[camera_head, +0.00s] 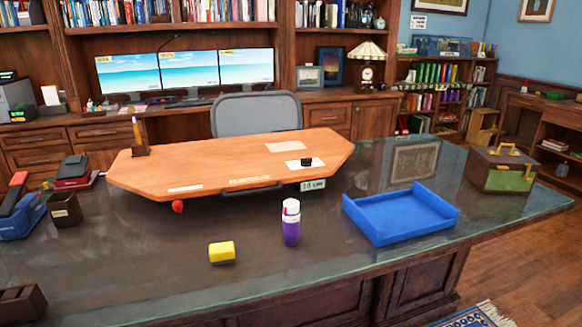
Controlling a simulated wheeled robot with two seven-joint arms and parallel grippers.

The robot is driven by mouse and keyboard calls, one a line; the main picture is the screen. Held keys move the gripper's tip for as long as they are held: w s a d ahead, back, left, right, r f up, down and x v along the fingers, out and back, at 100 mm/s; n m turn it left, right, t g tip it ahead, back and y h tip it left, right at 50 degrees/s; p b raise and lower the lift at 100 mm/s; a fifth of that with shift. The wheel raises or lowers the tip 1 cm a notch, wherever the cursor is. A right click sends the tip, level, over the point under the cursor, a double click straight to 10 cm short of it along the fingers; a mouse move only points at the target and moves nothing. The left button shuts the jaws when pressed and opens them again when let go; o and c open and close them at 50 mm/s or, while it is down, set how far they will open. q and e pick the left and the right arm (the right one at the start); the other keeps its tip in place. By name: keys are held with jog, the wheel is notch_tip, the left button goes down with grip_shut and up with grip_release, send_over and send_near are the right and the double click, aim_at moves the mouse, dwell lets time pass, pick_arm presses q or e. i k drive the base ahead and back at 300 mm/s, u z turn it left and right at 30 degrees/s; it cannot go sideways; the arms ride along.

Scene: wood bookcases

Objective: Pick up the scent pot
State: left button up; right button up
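No object is plainly marked as the scent pot. The likeliest match is a small purple bottle (291,230) with a pale pinkish-white cap, standing upright on the glass-topped desk (150,275) near the middle of the view.
A raised wooden board (235,158) stands behind the bottle. A small red item (178,206) is at its front edge. A box with a handle (503,172) stands at the desk's right end. Dark holders (65,210) crowd the left side. The desk front is mostly clear.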

aim_at(291, 223)
jog(key=z, duration=0.8)
jog(key=i, duration=0.4)
jog(key=u, duration=0.95)
